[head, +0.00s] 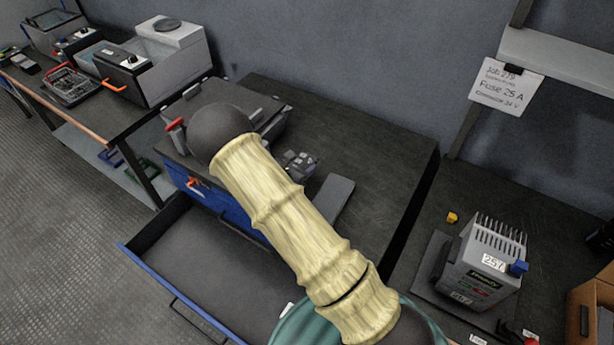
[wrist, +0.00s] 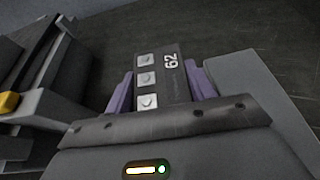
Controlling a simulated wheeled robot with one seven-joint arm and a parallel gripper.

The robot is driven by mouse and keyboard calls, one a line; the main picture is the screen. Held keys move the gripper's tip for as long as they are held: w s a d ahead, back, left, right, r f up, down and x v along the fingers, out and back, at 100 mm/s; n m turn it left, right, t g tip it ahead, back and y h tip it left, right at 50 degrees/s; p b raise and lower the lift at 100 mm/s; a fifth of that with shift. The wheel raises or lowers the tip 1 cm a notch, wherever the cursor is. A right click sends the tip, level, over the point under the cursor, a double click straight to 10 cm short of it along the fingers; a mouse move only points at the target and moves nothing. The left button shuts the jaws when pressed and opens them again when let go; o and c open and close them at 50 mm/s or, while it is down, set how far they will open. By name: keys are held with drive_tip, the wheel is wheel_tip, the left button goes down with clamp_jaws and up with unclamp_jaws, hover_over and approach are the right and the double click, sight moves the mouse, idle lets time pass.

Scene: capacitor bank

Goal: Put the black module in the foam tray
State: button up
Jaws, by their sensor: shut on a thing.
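The black module (wrist: 170,85) carries three silver terminals and a white "62" in the wrist view. My gripper (wrist: 160,90) is shut on it, with a purple finger on each side. In the head view, my arm hides the gripper; a small dark block with silver patches (head: 299,163) beside the arm appears to be this module. I cannot tell whether it touches the bench below. A flat grey slab (head: 336,196) lies to its right on the bench, also in the wrist view (wrist: 262,82). I cannot tell whether this slab is the foam tray.
A grey housing with a red handle (head: 175,125) stands left on the dark bench (head: 375,140). An empty-looking blue drawer (head: 200,262) is open below. A grey drive unit (head: 482,262) stands on the right bench. The bench's back right is clear.

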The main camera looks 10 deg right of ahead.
drive_tip(key=shift+f, duration=0.55)
drive_tip(key=shift+f, duration=2.1)
drive_tip(key=shift+f, duration=0.2)
drive_tip(key=o, duration=1.2)
drive_tip(key=shift+r, duration=0.2)
drive_tip(key=v, duration=1.2)
drive_tip(key=shift+s+f+b, duration=0.1)
drive_tip(key=shift+b, duration=0.3)
